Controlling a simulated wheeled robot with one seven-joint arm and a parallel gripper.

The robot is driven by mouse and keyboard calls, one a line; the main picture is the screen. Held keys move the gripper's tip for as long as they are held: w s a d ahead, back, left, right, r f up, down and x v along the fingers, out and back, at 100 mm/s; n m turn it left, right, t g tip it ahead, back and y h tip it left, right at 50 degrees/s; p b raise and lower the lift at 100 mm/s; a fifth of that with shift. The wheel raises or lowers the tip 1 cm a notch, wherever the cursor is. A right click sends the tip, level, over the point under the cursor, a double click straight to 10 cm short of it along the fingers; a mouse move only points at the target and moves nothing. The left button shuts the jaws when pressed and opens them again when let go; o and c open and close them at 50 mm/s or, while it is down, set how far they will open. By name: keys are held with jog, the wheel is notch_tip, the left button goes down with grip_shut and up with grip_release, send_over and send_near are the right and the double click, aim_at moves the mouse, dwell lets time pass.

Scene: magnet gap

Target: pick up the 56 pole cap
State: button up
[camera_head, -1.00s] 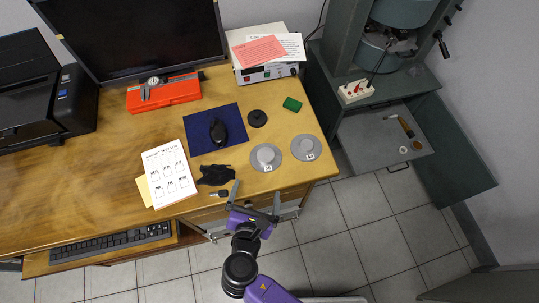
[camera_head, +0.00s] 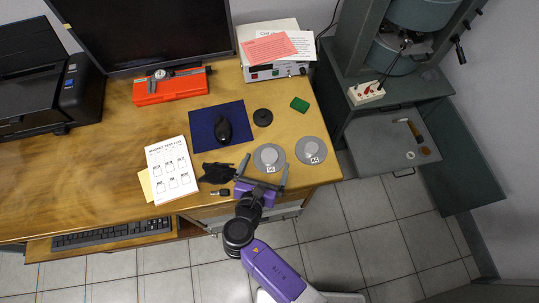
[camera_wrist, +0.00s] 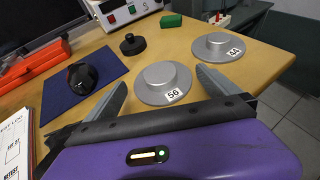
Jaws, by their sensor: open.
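The 56 pole cap (camera_wrist: 163,83) is a grey disc with a raised round hub and a white label reading 56. It lies flat on the wooden desk near the front edge, and it also shows in the head view (camera_head: 269,157). A second grey pole cap (camera_wrist: 217,48) lies to its right, its label apparently reading 44; it also shows in the head view (camera_head: 311,150). My purple gripper (camera_head: 264,171) is open and empty at the desk's front edge. In the wrist view its fingers (camera_wrist: 160,92) point toward the 56 cap, one on each side.
A black knobbed disc (camera_wrist: 132,44) and a green block (camera_wrist: 171,20) lie behind the caps. A mouse (camera_wrist: 82,77) sits on a blue mat to the left. A black cloth (camera_head: 217,172) and keys (camera_head: 221,192) lie left of my gripper.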

aim_at(268, 158)
jog(key=shift+x, duration=1.45)
jog(key=shift+c, duration=0.4)
jog(key=c, duration=1.4)
jog(key=shift+r, duration=0.1)
jog(key=shift+c, duration=1.3)
jog(key=shift+r, duration=0.1)
